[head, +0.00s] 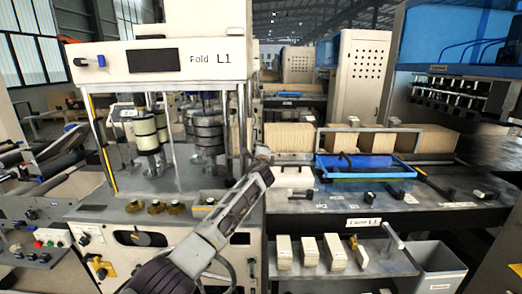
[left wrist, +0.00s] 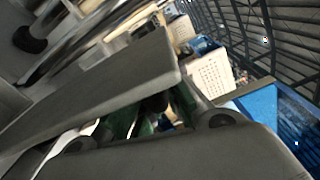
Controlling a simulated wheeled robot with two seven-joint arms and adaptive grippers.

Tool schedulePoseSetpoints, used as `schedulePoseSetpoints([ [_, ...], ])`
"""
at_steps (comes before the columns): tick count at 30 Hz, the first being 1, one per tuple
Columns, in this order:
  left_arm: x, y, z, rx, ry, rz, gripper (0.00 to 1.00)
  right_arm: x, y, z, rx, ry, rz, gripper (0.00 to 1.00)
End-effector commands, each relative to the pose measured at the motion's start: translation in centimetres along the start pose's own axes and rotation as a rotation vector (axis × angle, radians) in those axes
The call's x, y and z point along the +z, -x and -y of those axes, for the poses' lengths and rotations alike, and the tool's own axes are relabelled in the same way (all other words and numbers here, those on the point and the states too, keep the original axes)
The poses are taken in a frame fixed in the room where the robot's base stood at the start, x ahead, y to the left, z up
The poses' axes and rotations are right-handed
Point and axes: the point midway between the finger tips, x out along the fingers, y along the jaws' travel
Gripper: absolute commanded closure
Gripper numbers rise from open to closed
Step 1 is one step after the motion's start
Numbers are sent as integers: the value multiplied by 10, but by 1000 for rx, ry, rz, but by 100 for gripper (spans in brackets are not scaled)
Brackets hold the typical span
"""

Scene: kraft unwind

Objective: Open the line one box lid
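A machine head (head: 160,60) marked "Fold L1" stands at the left of the head view, with metal rollers (head: 206,135) below it. A bench to its right carries a label (head: 363,222) that appears to end in "L1". A small pale box-like block (head: 292,177) lies on this bench; I cannot tell whether it is the line one box, and no lid is clear. My left gripper (head: 262,155) is at the bench's left end, beside the machine, apparently left of the block. Its dark fingers fill much of the left wrist view (left wrist: 165,115); their opening is unclear. My right gripper is not seen.
A blue tray (head: 365,167) sits on the bench before rows of brown card stock (head: 290,138). Several pale blocks (head: 309,250) stand on a lower shelf. A grey bin (head: 434,270) stands at the lower right. Brass knobs (head: 155,207) line the machine's front.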

Motion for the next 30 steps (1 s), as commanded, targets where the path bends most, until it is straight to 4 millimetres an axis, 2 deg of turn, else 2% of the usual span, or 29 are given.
schedulePoseSetpoints([
  [1, 0, 0, 2, -4, 2, -2, 87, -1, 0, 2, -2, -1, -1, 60],
  [4, 0, 0, 2, -4, 2, -2, 74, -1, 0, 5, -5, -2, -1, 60],
  [8, 0, 0, 2, -4, 2, -2, 72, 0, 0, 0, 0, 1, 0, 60],
  [10, 0, 1, 2, -3, 3, -2, 66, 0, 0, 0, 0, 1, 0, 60],
  [18, 0, 7, -5, 5, 2, 0, 66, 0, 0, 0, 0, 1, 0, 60],
  [30, 0, 26, -2, 1, 2, -1, 66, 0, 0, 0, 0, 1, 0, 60],
])
